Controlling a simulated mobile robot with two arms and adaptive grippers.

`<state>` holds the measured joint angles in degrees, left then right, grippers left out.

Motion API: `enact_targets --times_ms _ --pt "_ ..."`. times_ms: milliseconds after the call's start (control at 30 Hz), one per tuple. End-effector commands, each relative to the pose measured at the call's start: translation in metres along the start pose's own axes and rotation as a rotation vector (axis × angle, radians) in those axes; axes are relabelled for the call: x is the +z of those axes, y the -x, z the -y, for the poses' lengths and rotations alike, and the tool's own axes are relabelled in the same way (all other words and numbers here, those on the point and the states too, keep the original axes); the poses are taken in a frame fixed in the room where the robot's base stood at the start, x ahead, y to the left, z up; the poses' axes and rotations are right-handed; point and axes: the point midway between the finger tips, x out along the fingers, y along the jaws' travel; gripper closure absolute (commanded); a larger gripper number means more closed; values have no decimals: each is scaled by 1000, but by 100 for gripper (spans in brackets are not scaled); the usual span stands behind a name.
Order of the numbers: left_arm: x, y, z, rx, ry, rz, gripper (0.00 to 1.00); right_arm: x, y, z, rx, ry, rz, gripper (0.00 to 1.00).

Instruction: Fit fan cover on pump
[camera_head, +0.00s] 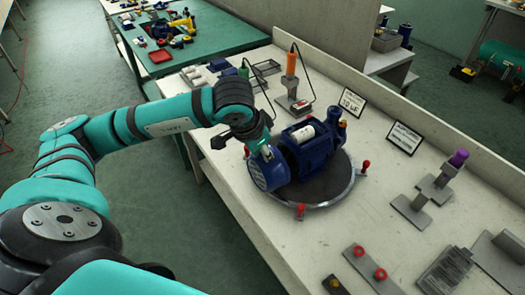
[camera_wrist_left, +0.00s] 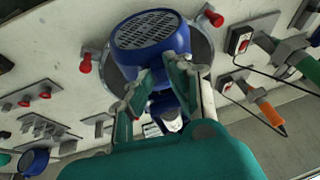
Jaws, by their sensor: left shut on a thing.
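The fan cover (camera_head: 268,172) is a blue round cap, tilted, at the near left end of the pump. My left gripper (camera_wrist_left: 166,66) is shut on the cover's side. In the head view the gripper reaches it from above left. The blue pump (camera_head: 312,152) stands on a round dark turntable (camera_head: 325,190) with a grey rim. Whether the cover touches the pump or has a gap to it is hidden by the cover and gripper. My right gripper is out of view.
Red-knobbed posts (camera_head: 300,210) stand around the turntable rim. Orange (camera_head: 291,64) and green-handled tools stand behind the pump. Signs (camera_head: 403,138) and grey stands with a purple-topped piece (camera_head: 458,158) are to the right. The bench top left of the near fixtures is clear.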

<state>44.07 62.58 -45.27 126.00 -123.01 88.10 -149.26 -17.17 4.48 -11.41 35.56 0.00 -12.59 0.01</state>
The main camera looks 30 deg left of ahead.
Motion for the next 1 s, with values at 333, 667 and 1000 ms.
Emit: enact_targets --times_ms 333,667,1000 --pt "0 0 0 -1 0 -1 100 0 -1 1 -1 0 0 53" --pt "-1 0 0 0 0 -1 100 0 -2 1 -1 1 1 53" --pt "-6 -2 0 -1 0 -1 100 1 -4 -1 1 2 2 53"
